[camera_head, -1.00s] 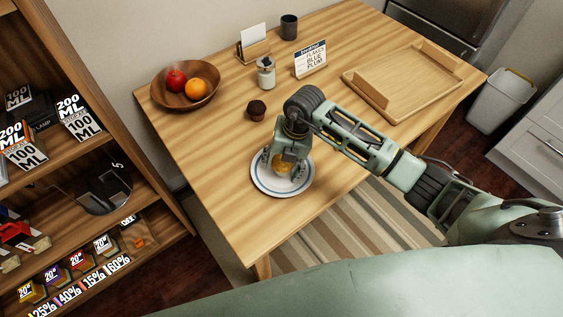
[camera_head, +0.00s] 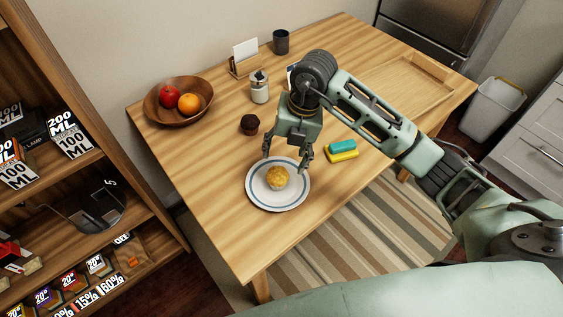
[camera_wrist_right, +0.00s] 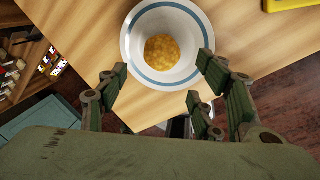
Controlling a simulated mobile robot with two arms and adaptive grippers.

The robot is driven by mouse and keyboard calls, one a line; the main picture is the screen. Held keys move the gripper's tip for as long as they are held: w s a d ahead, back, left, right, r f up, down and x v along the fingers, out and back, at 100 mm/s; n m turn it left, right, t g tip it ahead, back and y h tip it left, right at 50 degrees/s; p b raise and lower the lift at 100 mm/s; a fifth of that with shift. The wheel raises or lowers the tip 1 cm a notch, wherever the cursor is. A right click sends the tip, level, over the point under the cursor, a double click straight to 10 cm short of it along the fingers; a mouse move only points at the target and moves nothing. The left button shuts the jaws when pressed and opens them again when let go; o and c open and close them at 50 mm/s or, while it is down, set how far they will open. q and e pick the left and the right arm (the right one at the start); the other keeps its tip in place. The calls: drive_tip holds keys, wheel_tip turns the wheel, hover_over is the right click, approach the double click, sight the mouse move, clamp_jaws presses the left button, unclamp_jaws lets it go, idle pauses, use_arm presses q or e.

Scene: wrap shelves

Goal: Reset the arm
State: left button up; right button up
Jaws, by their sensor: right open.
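My right gripper (camera_head: 288,158) hangs over the table, open and empty, its fingers spread above the far side of a white plate with a blue ring (camera_head: 262,199). A yellow muffin (camera_head: 277,178) rests on the plate, clear of the fingers. In the right wrist view the muffin (camera_wrist_right: 168,58) sits inside the plate (camera_wrist_right: 143,73), beyond my two green fingers (camera_wrist_right: 165,85). My left gripper is in neither view.
Shelves (camera_head: 150,205) stand left. The table's front left is clear.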

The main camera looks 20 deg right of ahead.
drive_tip(key=shift+r, duration=0.35)
